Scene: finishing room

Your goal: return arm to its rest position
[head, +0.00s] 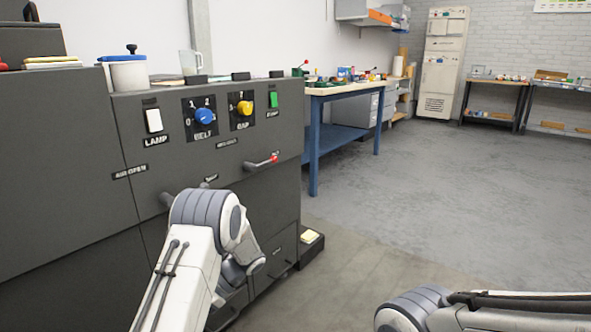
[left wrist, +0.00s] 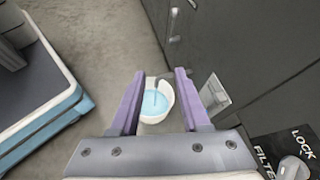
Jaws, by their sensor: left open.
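My left arm (head: 205,225) comes in from the bottom of the head view and bends in front of the dark grey machine cabinet (head: 60,200). Its far links point down beside the cabinet front, and the fingers cannot be made out there. In the left wrist view my left gripper (left wrist: 159,74) is open, with its two purple fingers apart. A white cup-like container (left wrist: 157,101) with light blue inside shows between the fingers; I cannot tell how far below it is. My right arm (head: 420,308) shows only as a link at the lower right, its gripper out of view.
A blue-framed workbench (head: 313,150) stands beyond. A blue-edged tray or bin (left wrist: 50,125) lies left in the wrist view. Floor is free at right.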

